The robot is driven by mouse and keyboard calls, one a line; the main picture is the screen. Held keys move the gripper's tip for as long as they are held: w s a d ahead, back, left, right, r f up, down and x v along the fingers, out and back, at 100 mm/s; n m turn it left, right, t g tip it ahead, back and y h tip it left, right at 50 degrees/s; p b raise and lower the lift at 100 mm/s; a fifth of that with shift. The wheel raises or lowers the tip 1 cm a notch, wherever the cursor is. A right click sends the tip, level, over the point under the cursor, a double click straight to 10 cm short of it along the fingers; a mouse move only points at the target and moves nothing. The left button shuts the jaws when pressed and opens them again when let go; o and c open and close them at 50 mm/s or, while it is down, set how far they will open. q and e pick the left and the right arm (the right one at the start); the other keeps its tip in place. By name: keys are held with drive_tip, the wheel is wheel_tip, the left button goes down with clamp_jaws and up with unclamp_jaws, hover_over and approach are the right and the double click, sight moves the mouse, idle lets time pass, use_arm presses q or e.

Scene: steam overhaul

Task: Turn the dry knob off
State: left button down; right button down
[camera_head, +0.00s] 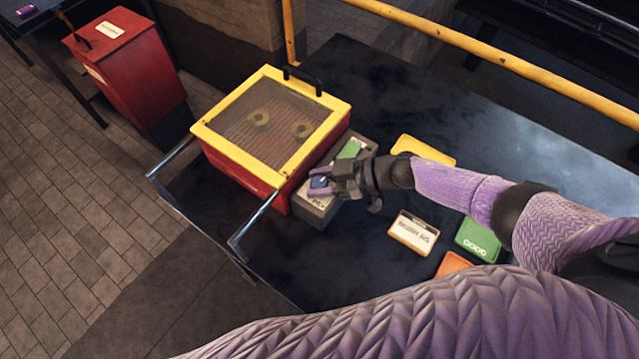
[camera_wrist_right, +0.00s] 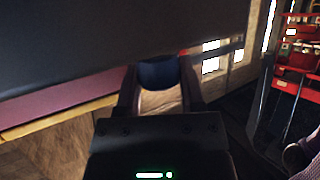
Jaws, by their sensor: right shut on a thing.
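The dry knob (camera_head: 320,182) is a small blue knob on a grey control box (camera_head: 316,206) with a white label, beside the red and yellow drying case. My right gripper (camera_head: 325,182) is shut on the knob at the box's top face. In the right wrist view the dark blue knob (camera_wrist_right: 159,73) sits between the two fingers (camera_wrist_right: 158,90). The fingers hide part of the knob, so its pointing direction cannot be told. A green patch (camera_head: 350,149) shows on the box behind the gripper. My left gripper is not in view.
The red case with a yellow-framed clear lid (camera_head: 268,78) holds two ring-shaped parts. Several coloured trays, among them a green one (camera_head: 478,240) and a white-labelled one (camera_head: 413,232), lie on the dark table. A yellow rail (camera_head: 480,48) runs behind. A red bin (camera_head: 126,66) stands at upper left.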

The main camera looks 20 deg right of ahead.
drive_tip(key=shift+f+n+g+y+b, duration=0.15)
drive_tip(key=shift+n+g+y+b, duration=0.25)
drive_tip(key=shift+n+g+b, duration=0.7)
drive_tip(key=shift+n+g, duration=0.4)
drive_tip(key=shift+g, duration=0.2)
drive_tip(key=shift+c, duration=2.4)
unclamp_jaws()
